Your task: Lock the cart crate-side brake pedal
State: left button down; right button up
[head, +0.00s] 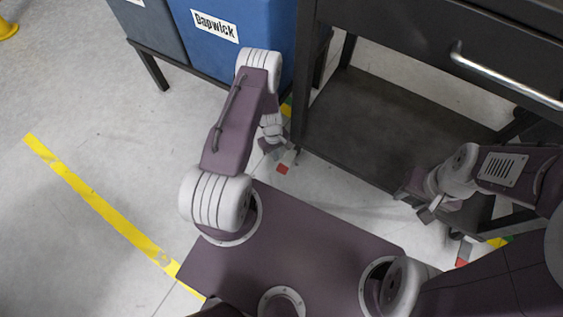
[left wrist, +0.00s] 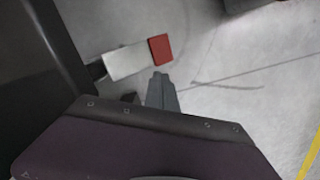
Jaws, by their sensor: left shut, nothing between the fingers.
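The crate-side brake pedal (head: 288,157) is a small pale plate with a red end, low at the cart's near-left leg. In the left wrist view the pedal (left wrist: 126,60) sticks out from the dark cart side, with its red end (left wrist: 160,48) over the floor. My left gripper (head: 266,146) is shut and empty, close beside the pedal. In the left wrist view its fingertips (left wrist: 161,78) are just below the red end; I cannot tell whether they touch. My right gripper (head: 418,206) hangs by the cart's right part; its finger gap is unclear.
The dark cart (head: 375,125) has a low shelf and a metal handle (head: 500,75). Another red-ended pedal (head: 463,257) sits at its near-right leg. A blue crate (head: 240,60) and a grey crate (head: 150,30) stand on a rack at the back left. The left floor is clear, with yellow tape (head: 95,198).

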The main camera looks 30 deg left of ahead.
pick_arm(q)
jog(key=shift+f, duration=0.1)
notch_tip(320, 180, up, 9)
jog(key=p, duration=0.6)
jog(key=shift+w+a, duration=0.25)
jog(key=shift+a, duration=0.15)
